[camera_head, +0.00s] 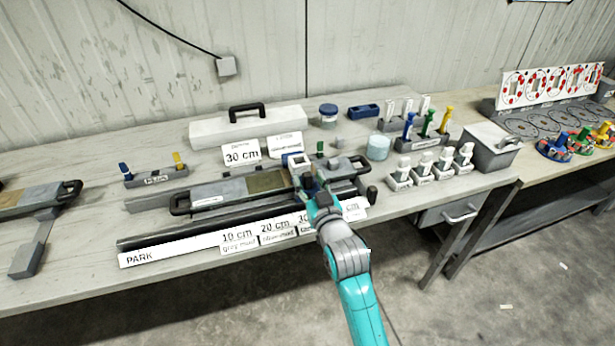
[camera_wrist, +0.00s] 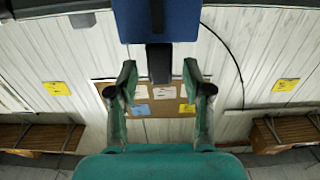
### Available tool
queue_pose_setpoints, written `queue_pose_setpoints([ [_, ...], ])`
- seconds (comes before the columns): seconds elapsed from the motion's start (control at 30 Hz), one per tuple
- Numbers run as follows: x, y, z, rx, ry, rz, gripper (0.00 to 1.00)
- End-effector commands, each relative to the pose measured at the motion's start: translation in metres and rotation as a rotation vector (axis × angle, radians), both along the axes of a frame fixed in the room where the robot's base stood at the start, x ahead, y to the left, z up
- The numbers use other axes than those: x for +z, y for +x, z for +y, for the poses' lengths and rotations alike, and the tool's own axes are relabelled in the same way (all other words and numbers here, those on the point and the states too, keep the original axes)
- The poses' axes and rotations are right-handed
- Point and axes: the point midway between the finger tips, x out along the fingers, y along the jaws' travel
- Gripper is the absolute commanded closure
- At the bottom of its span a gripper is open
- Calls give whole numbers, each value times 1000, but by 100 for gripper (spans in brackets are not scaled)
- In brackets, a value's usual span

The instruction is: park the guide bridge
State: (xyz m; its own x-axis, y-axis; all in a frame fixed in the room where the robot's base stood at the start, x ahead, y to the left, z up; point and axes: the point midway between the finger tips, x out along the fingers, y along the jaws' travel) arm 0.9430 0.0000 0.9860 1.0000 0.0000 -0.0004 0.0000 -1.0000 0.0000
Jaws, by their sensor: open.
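My gripper (camera_head: 306,180) is over the right part of the middle core tray (camera_head: 180,203). In the wrist view its fingers (camera_wrist: 158,88) are spread apart. A blue block (camera_wrist: 157,20) on a dark stem (camera_wrist: 158,62) is between and beyond the fingertips, with gaps on both sides; I take it to be the guide bridge's handle. In the head view a bit of blue (camera_head: 289,158) shows beside my gripper, but the bridge's body is mostly hidden by my arm. A white strip marked PARK (camera_head: 140,259) runs along the dark front rail (camera_head: 165,238), with length labels to its right.
A 30 cm sign (camera_head: 242,155) and a white case (camera_head: 215,133) stand behind the tray. Bottles, coloured tools (camera_head: 443,120) and white-topped blocks (camera_head: 422,167) are to the right. A small rack (camera_head: 155,178) is to the left.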

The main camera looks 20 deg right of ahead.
Motion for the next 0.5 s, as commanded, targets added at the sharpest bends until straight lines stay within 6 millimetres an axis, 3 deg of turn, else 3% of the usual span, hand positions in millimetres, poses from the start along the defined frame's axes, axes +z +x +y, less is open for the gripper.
queue_pose_setpoints([
  [0.2, 0, 17, 0, 0, 0, 0, 50],
  [0.5, 0, 20, 0, 0, 0, 0, 50],
])
